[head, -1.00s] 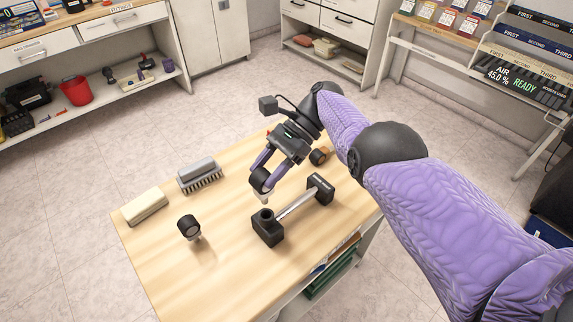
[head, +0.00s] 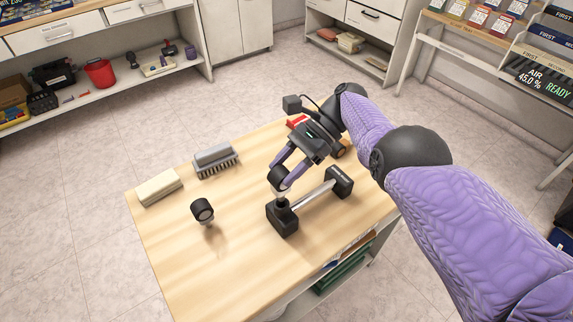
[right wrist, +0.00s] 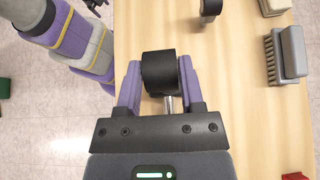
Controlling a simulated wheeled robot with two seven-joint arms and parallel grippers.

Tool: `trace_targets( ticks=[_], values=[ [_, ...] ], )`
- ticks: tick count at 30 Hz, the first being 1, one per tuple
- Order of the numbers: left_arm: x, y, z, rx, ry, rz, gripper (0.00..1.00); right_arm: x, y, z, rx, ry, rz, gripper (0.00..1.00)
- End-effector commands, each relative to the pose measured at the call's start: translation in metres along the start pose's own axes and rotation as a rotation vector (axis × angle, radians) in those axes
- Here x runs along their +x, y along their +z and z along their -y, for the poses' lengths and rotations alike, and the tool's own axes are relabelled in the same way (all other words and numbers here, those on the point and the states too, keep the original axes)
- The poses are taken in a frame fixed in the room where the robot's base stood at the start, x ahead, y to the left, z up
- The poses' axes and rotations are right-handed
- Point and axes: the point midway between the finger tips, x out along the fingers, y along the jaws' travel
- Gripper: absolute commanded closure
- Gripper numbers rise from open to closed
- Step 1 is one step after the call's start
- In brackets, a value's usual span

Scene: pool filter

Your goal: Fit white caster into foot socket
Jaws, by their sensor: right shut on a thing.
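My right gripper (head: 281,177) is shut on a caster with a black wheel (right wrist: 160,72). A metal stem (right wrist: 170,103) shows by the wheel in the right wrist view. The held caster is directly over the socket (head: 281,203) of a black foot block (head: 284,222), very close to it. I cannot tell whether its stem tip is inside the socket. A bar joins this block to another black block (head: 341,180). A second black-wheeled caster (head: 202,210) with a pale lower part stands on the table to the left.
A grey brush (head: 214,158) and a cream block (head: 159,187) lie at the table's left. An orange-and-black item (head: 341,148) and a red item (head: 297,122) lie behind the gripper. The table's front left (head: 200,265) is clear.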

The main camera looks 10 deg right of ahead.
Motion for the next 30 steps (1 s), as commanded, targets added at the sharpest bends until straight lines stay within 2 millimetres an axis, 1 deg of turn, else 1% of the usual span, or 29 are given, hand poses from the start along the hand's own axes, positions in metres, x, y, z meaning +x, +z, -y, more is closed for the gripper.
trace_targets(
  ticks=[8, 30],
  values=[
    [0.0, 0.0, 0.0, -0.001, 0.0, 0.001, 0.16, 0.0, -0.001, 0.0, 0.0, 0.0, 0.0, 1.0],
    [0.013, 0.002, -0.001, -0.001, 0.002, 0.005, 0.16, 0.009, -0.014, 0.0, 0.001, 0.0, 0.0, 1.0]
  ],
)
